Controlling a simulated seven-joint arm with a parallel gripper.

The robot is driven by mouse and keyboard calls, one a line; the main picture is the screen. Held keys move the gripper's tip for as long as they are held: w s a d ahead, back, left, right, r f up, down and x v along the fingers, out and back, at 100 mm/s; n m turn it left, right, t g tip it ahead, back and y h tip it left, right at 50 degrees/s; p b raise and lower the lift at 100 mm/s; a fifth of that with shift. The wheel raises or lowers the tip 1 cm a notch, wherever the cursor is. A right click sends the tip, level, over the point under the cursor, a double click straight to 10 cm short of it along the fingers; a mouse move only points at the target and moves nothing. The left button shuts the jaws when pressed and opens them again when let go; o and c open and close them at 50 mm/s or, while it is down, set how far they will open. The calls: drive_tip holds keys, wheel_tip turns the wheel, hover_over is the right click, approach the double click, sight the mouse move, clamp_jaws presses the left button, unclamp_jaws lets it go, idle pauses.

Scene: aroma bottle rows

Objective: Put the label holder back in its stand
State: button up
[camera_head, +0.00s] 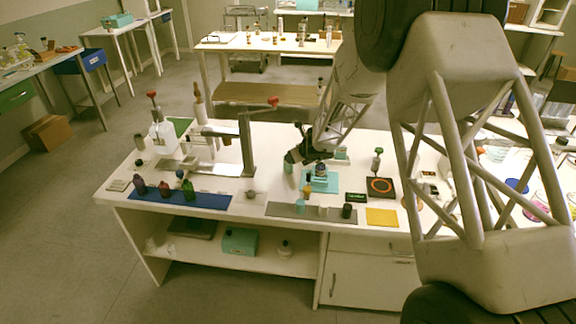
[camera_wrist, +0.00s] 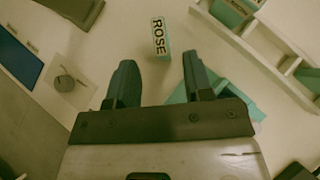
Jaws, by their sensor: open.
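The label holder (camera_wrist: 160,37), a small block with a white face reading ROSE, is on the pale bench top in the wrist view. Its short end shows teal. My gripper (camera_wrist: 159,66) is open, with one dark finger on each side of the line to the holder. The holder lies just beyond the fingertips, and nothing is between the jaws. In the head view my gripper (camera_head: 293,158) is low over the bench, and I cannot make out the holder there. I cannot tell for certain which thing is its stand; a white compartmented rack (camera_wrist: 262,38) is at upper right in the wrist view.
A teal piece (camera_head: 320,182) lies beside my gripper. A blue mat (camera_head: 205,199) with several bottles is at left, and a grey strip (camera_head: 285,209) with small jars is in front. A dark square with an orange ring (camera_head: 380,188) and yellow mat (camera_head: 382,217) are at right.

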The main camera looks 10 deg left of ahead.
drive_tip(key=shift+f, duration=0.1)
drive_tip(key=shift+x, duration=1.25)
drive_tip(key=shift+a, duration=0.1)
drive_tip(key=shift+x, duration=2.55)
drive_tip(key=shift+w, duration=0.1)
clamp_jaws()
